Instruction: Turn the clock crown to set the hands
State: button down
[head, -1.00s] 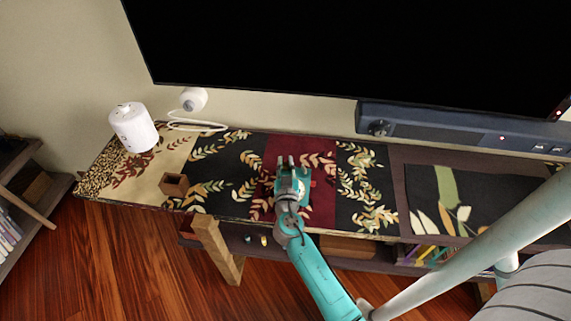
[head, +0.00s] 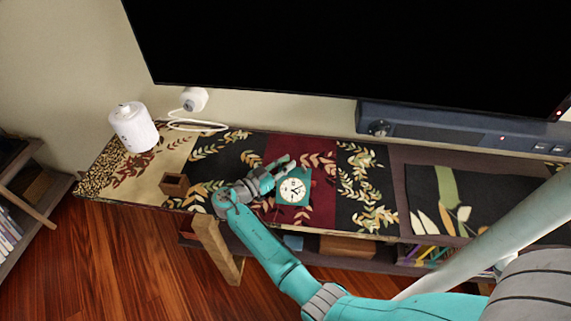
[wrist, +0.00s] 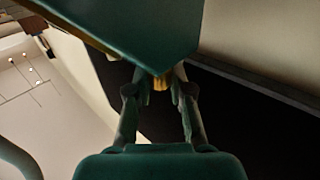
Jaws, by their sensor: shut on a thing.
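The teal clock (head: 294,190) stands on the dark red part of the patterned cloth, with its white round face and dark hands showing in the head view. The hands are too small to read. My gripper (head: 279,173) comes in from the left and lies at the clock's left side. In the wrist view the clock's dark teal body (wrist: 140,30) fills the top, and a small brass-coloured crown (wrist: 161,82) sticks out below it. My gripper (wrist: 160,92) is shut on the crown there. The fingers hide the crown in the head view.
A small wooden box (head: 174,184) stands left of my gripper. A white canister (head: 133,127) and a white round device (head: 193,99) with a cable are farther left. A soundbar (head: 450,124) and large black screen (head: 350,50) stand behind.

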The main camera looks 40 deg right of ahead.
jog(key=shift+m+g+y, duration=0.4)
jog(key=shift+m+g, duration=0.55)
jog(key=shift+g, duration=0.6)
jog(key=shift+m+g+y, duration=0.4)
jog(key=shift+m+g, duration=0.55)
jog(key=shift+g, duration=0.6)
jog(key=c, duration=1)
grip_release()
notch_tip(320, 180, up, 10)
